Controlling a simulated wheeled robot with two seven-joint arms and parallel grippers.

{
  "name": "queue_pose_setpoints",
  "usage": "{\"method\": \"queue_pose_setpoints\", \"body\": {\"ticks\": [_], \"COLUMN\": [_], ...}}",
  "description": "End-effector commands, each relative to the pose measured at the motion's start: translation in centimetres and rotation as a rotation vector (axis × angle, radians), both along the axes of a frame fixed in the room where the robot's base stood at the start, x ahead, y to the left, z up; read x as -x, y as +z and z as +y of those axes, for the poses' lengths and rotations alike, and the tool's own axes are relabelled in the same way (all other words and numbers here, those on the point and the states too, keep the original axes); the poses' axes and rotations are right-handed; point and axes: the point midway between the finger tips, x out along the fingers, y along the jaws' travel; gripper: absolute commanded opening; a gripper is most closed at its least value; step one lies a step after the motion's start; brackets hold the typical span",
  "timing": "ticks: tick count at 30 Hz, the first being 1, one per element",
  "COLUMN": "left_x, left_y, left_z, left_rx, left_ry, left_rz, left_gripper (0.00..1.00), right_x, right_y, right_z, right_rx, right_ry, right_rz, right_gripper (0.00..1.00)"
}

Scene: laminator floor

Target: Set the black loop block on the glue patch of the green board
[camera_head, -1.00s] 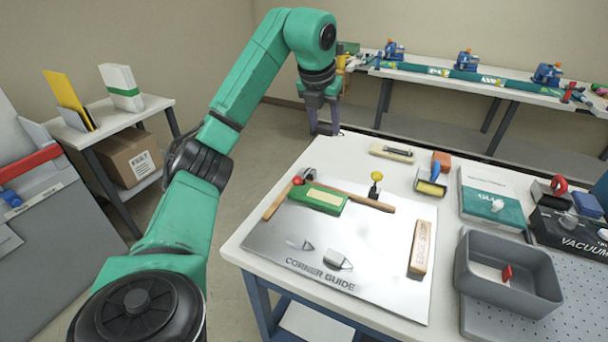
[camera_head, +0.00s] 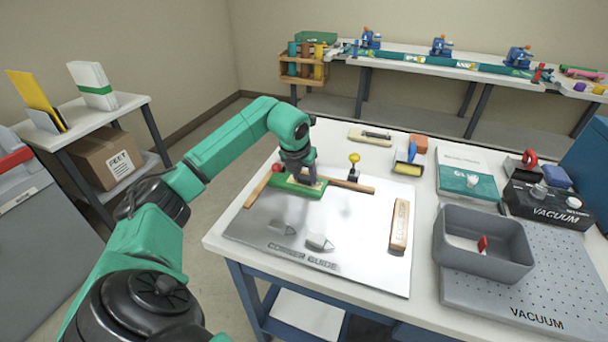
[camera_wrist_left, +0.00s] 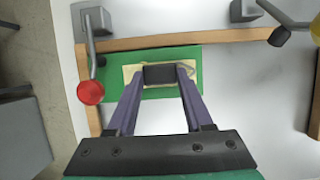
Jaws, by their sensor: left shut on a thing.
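The green board (camera_head: 297,190) lies on the metal corner-guide plate (camera_head: 345,222), against the wooden strips. My left gripper (camera_head: 298,184) reaches down over the board. In the left wrist view, its purple fingers (camera_wrist_left: 160,76) are shut on the black loop block (camera_wrist_left: 160,74). The block is over the pale glue patch (camera_wrist_left: 132,72) of the green board (camera_wrist_left: 192,58), and patch shows on both sides of it. I cannot tell whether the block touches the patch. In the head view the gripper hides the block. My right gripper is not in view.
A red-knobbed clamp (camera_wrist_left: 91,92) stands close to the board's left end. A yellow-knobbed clamp (camera_head: 354,166) stands behind its right end. A wooden block (camera_head: 400,225) lies on the plate's right. A grey bin (camera_head: 485,262) stands farther right.

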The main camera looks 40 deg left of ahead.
Motion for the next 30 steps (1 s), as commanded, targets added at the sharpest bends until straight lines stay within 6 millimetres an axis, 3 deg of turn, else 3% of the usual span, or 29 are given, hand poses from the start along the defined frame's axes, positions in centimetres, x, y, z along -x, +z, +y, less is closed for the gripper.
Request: {"method": "queue_pose_setpoints", "body": {"ticks": [4, 5, 7, 16, 20, 30], "left_x": [0.0, 0.0, 0.0, 0.0, 0.3, 3.4], "left_y": [-0.4, -0.4, -0.3, -0.2, 0.9, 9.1], "left_z": [0.0, 0.0, 0.0, 0.0, -0.1, -1.2], "left_rx": [0.000, 0.000, 0.000, 0.000, -0.001, -0.001], "left_ry": [0.000, 0.000, 0.000, 0.000, 0.000, 0.000], "left_rz": [0.001, 0.001, 0.001, 0.001, -0.002, -0.004], "left_gripper": [0.00, 0.55, 0.81, 0.81, 0.81, 0.81], "right_x": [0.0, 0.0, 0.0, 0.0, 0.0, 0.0], "right_y": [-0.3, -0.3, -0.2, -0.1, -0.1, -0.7], "right_z": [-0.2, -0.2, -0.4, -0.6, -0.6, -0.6], "right_rx": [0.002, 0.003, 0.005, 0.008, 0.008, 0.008], "right_ry": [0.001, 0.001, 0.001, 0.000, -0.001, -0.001], "right_rz": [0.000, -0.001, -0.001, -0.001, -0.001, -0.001], "right_gripper": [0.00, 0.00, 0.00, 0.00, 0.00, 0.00]}}
